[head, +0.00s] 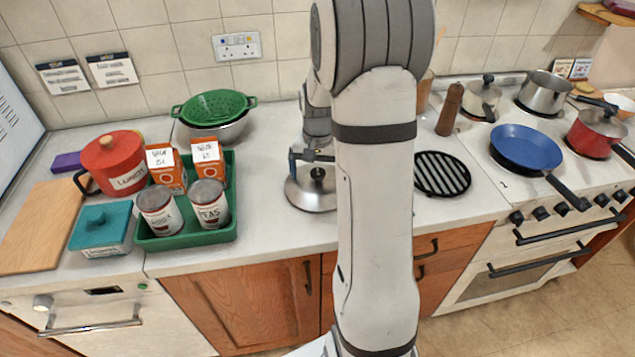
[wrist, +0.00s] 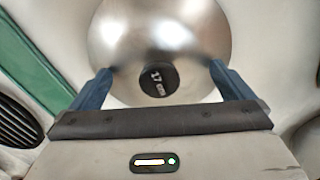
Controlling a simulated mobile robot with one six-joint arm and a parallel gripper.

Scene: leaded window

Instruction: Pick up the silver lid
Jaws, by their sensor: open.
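The silver lid (head: 309,194) lies on the counter, partly hidden behind my arm in the head view. It is round and shiny with a dark knob on top. In the wrist view the lid (wrist: 160,35) fills the upper middle, and its black knob (wrist: 158,79) shows pale markings. My gripper (head: 312,156) is above the lid in the head view. In the wrist view its two blue fingers (wrist: 158,84) are apart, with the knob between them and a gap on each side. I cannot tell how far above the counter the fingertips are.
A green tray (head: 190,238) with cans and orange cartons stands left of the lid. A black round trivet (head: 442,173) lies to the right. A green colander (head: 214,105) sits behind the tray. The stove with a blue pan (head: 526,147) is farther right.

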